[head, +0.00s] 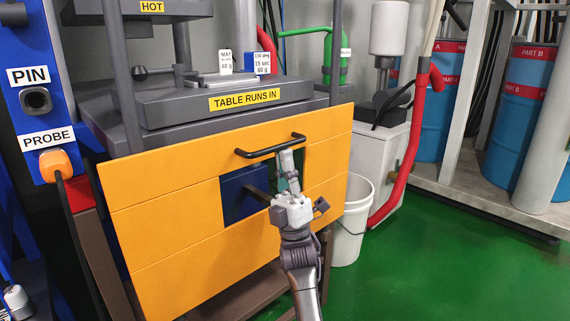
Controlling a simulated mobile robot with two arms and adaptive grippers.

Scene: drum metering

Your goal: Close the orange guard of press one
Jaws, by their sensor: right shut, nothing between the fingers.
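The orange guard (180,220) is a wide panel across the front of the press in the head view. Its top edge sits a little below the grey press table (200,104), and the space above the table is uncovered. A black bar handle (270,147) is fixed near the guard's top edge. My right gripper (287,154) is shut and empty, pointing up, with its fingertips at or just below the handle's right part. I cannot tell whether they touch it. The gripper and arm hide part of the guard. My left gripper is out of view.
A white bucket (351,222) stands right of the guard, near a red hose (398,175). A blue panel (62,100) with an orange probe plug (55,166) is at left. Blue drums (507,125) stand at right. Green floor (450,265) is clear at lower right.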

